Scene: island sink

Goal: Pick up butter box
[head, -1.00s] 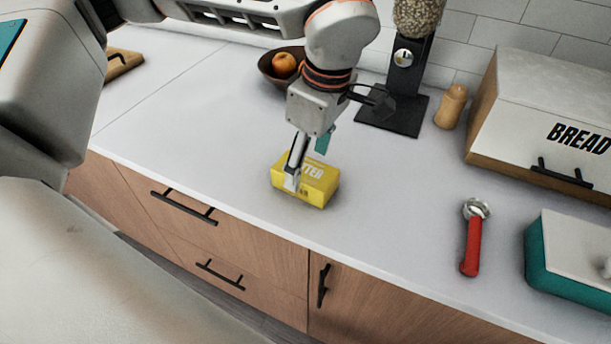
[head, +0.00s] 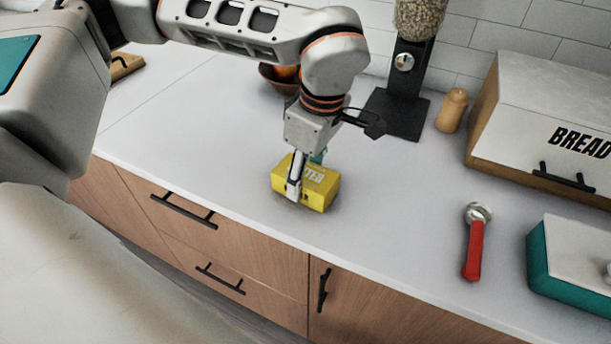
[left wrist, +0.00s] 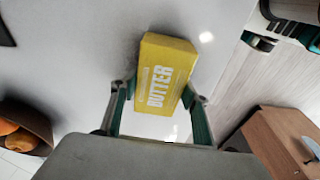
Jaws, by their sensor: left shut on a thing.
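The yellow butter box (head: 319,184) is on the white counter, close to its front edge. My left gripper (head: 303,180) comes down over it from above and is shut on it, one finger along the near side. In the left wrist view the butter box (left wrist: 165,75) lies between the two fingers (left wrist: 160,105), with its "BUTTER" lettering facing the camera. Whether its underside is clear of the counter I cannot tell. My right gripper is not in view.
A red-handled scoop (head: 474,245) and a teal, white-lidded box (head: 575,262) stand to the right. Behind are a bread box (head: 550,120), a wooden shaker (head: 452,110), a dispenser (head: 404,100) and a fruit bowl (head: 275,78). The counter left of the butter is clear.

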